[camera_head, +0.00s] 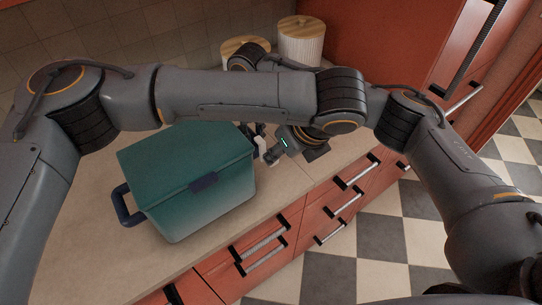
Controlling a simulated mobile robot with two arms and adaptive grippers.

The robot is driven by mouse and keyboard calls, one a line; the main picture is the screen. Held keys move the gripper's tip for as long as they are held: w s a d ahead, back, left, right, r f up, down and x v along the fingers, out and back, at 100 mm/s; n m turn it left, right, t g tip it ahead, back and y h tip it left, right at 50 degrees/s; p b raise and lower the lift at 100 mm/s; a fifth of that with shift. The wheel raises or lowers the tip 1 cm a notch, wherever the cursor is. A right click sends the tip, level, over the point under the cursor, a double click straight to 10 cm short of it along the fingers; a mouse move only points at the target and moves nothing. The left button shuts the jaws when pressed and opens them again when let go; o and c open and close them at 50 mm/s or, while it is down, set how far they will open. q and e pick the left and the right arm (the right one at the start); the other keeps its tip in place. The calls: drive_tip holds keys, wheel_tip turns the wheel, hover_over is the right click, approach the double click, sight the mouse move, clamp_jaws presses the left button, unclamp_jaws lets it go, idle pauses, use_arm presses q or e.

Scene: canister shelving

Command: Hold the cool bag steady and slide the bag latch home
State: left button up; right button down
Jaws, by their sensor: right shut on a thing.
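The cool bag (190,210) is a green box with a closed lid, standing on the countertop. Its bag latch (203,183) is a small dark blue piece at the middle of the lid's front edge. A dark blue handle (124,206) sticks out from its left side. My right gripper (262,150) is at the bag's right side, shut on the bag there, seemingly at a handle that is mostly hidden. My left gripper cannot be made out; my arm links cross the picture above the bag.
Two pale canisters with wooden lids stand at the back, one ribbed (301,45) and one partly hidden (243,44). Orange drawers with bar handles (265,250) run below the counter's front edge. The countertop (75,245) is bare left of the bag.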

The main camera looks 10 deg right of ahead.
use_arm(q)
drive_tip(key=shift+x, duration=3.85)
clamp_jaws()
drive_tip(key=shift+s+a, duration=0.1)
drive_tip(key=shift+a, duration=0.05)
drive_tip(key=s+a, duration=0.3)
drive_tip(key=a, duration=0.4)
drive_tip(key=shift+s+a, duration=0.15)
drive_tip(key=shift+a, duration=0.35)
unclamp_jaws()
